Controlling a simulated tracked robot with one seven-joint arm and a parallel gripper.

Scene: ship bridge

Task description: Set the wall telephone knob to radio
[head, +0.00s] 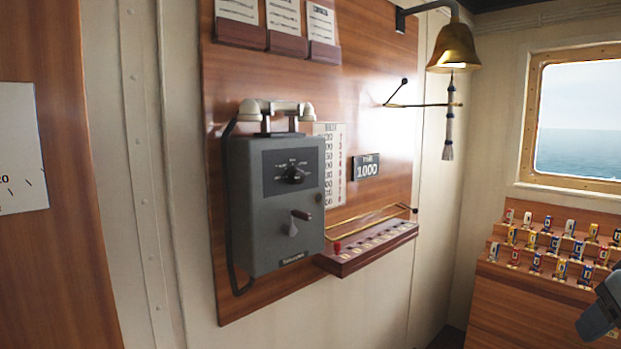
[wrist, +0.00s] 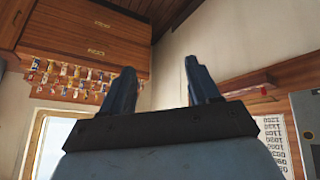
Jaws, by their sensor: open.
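The wall telephone (head: 255,225) is a grey box on a wooden wall panel, with a handset (head: 277,108) resting across its top. Its black selector knob (head: 293,174) sits on a dark plate with small white labels around it. The labels and the knob's pointing are too small to read. A crank (head: 298,220) is below the knob. My gripper (wrist: 158,82) is open and empty in the wrist view, its two dark fingers apart. A grey edge at the right of the wrist view looks like the telephone (wrist: 306,112). My gripper is away from the knob.
A brass bell (head: 455,48) with a hanging rope is right of the telephone. A brass rail and a low wooden tray (head: 375,250) jut out beside the telephone's lower right. A tiered flag rack (head: 530,290) stands under the window (head: 580,135). The space before the telephone is clear.

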